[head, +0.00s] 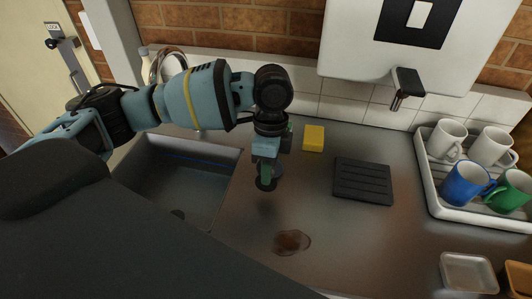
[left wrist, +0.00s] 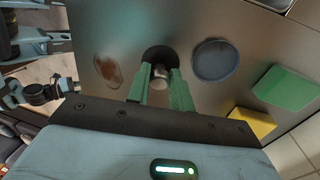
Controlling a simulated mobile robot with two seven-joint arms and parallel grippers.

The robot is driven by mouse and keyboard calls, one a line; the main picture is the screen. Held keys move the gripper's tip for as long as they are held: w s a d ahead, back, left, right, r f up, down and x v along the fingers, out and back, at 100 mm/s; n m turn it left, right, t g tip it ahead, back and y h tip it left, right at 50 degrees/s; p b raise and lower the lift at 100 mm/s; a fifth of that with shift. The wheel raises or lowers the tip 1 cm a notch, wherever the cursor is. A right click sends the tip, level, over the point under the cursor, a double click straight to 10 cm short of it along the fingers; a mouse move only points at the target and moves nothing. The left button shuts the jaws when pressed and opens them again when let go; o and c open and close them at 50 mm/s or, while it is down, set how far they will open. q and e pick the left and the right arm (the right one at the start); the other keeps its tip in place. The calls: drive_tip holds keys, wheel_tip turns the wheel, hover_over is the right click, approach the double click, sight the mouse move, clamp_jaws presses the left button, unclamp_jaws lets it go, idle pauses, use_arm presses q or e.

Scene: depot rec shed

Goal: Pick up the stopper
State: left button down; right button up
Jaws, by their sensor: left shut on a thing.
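The stopper (head: 264,185) is a dark round disc with a small pale knob on top. In the left wrist view, the stopper (left wrist: 154,52) sits at the tips of my green fingers. My left gripper (head: 266,174) is shut on its knob and holds it over the steel counter, right of the sink. A dark shadow lies on the counter below it, apart from the disc. The fingers also show in the left wrist view (left wrist: 160,77), one on each side of the knob. My right gripper is not in view.
The sink (head: 185,180) lies left. A brown spill (head: 292,242) is in front. A yellow sponge (head: 314,138), a black ribbed mat (head: 363,181) and a mug tray (head: 452,211) stand right. The wrist view shows a blue-grey disc (left wrist: 214,60) and a green pad (left wrist: 286,88).

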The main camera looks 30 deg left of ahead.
use_arm(q)
drive_tip(key=s+d, duration=0.4)
drive_tip(key=s, duration=0.3)
drive_tip(key=shift+s+r+p, duration=0.2)
drive_tip(key=shift+r+p, duration=0.1)
drive_tip(key=shift+r, duration=0.1)
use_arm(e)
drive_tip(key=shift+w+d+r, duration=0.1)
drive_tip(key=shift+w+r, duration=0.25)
use_arm(q)
drive_tip(key=shift+a+f, duration=0.1)
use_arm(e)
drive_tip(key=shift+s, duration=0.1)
